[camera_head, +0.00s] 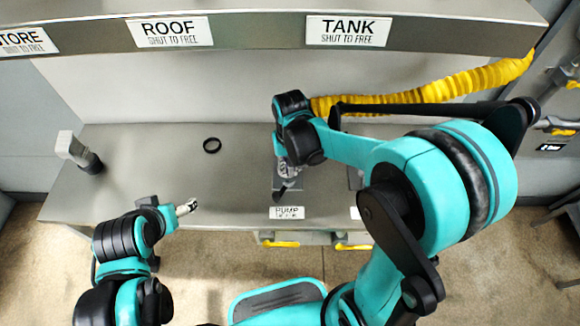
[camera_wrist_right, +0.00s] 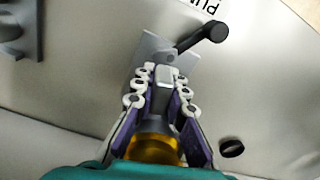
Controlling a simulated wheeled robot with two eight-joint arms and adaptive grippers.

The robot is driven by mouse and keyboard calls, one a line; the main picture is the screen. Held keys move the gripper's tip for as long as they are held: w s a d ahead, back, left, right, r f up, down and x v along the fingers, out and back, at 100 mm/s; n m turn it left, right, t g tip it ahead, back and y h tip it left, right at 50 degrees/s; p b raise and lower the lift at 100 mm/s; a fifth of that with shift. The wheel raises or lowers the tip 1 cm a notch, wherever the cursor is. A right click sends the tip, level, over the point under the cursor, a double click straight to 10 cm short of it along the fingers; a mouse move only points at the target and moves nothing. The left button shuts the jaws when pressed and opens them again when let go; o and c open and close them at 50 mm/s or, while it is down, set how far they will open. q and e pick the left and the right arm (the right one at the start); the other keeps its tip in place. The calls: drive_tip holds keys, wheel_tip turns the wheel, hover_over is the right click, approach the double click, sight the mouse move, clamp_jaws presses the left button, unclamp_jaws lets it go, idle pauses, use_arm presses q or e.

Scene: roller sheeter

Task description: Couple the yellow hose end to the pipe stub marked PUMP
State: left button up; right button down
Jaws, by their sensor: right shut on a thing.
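The yellow hose (camera_head: 440,88) runs from the upper right to behind my right wrist. My right gripper (camera_head: 287,168) is over the plate marked PUMP (camera_head: 287,212). In the right wrist view, my right gripper (camera_wrist_right: 160,92) is shut around the yellow hose end (camera_wrist_right: 153,149), which shows between its finger bases. A grey block lies between the fingertips. The pump fixture (camera_wrist_right: 150,52) with its black lever (camera_wrist_right: 203,40) is just beyond them. Fingers hide the stub, so I cannot tell whether hose and stub touch. My left gripper (camera_head: 187,207) is near the bench front; its jaws are unclear.
A black ring (camera_head: 212,145) lies on the grey bench (camera_head: 150,185). An overhead shelf carries ROOF (camera_head: 170,32) and TANK (camera_head: 347,31) signs. The bench between ring and elbow is clear.

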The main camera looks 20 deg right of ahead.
drive_tip(key=shift+f, duration=0.2)
idle(0.5)
drive_tip(key=c, duration=1.5)
unclamp_jaws()
drive_tip(key=shift+o, duration=0.2)
drive_tip(key=shift+r, duration=0.1)
wheel_tip(320, 180, up, 12)
drive_tip(key=shift+f, duration=0.1)
drive_tip(key=s+d+f+t, duration=0.2)
drive_tip(key=s+d+t, duration=0.2)
drive_tip(key=s+t, duration=0.3)
drive_tip(key=shift+s+d+n, duration=0.2)
drive_tip(key=shift+s+n, duration=0.2)
drive_tip(key=shift+s, duration=0.95)
